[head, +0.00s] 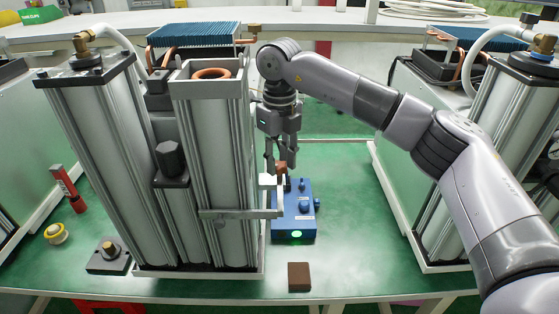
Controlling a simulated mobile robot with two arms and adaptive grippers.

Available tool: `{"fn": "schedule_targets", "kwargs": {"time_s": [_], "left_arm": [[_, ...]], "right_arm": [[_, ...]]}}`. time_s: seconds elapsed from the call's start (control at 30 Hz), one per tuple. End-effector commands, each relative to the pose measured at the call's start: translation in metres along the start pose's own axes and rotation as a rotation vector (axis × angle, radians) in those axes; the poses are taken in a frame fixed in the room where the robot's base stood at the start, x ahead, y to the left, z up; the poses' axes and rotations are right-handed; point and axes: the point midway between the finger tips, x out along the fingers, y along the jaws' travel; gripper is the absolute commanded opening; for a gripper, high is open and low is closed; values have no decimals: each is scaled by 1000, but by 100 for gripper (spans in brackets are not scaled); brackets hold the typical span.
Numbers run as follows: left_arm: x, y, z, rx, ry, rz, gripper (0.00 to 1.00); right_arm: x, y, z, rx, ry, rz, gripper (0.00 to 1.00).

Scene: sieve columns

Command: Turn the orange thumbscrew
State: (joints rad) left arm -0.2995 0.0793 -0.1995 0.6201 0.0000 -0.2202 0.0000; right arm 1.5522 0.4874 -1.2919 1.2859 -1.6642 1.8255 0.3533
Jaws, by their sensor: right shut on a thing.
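The orange thumbscrew (282,169) is small and shows between my fingertips, just above the blue box and beside the sieve column. My right gripper (282,165) points down and is shut on it. The fingers hide part of the thumbscrew, so its turn angle cannot be told. A pale bracket (268,181) sits right below it, next to a grey bar across the column front. The blue box (293,212) with knobs and a lit green spot stands under the gripper on the green bench. My left gripper is not in view.
Tall silver columns (213,150) stand close at the left of the gripper. Another column unit (440,200) stands at the right behind my arm. A brown block (299,276) lies at the bench's front edge. The green bench (350,220) is clear right of the blue box.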

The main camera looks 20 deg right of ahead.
Motion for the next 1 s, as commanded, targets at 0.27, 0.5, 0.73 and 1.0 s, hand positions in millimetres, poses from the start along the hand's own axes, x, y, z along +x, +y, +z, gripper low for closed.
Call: {"fn": "schedule_targets", "kwargs": {"time_s": [0.27,0.5,0.73,1.0], "left_arm": [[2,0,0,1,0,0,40],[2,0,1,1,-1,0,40],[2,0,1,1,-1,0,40],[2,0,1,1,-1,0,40]], "right_arm": [[-2,0,1,-88,-4,-1,2],[-2,0,1,-107,-4,-1,2],[-2,0,1,-106,-5,-1,2],[-1,0,0,-106,-3,-1,45]]}}
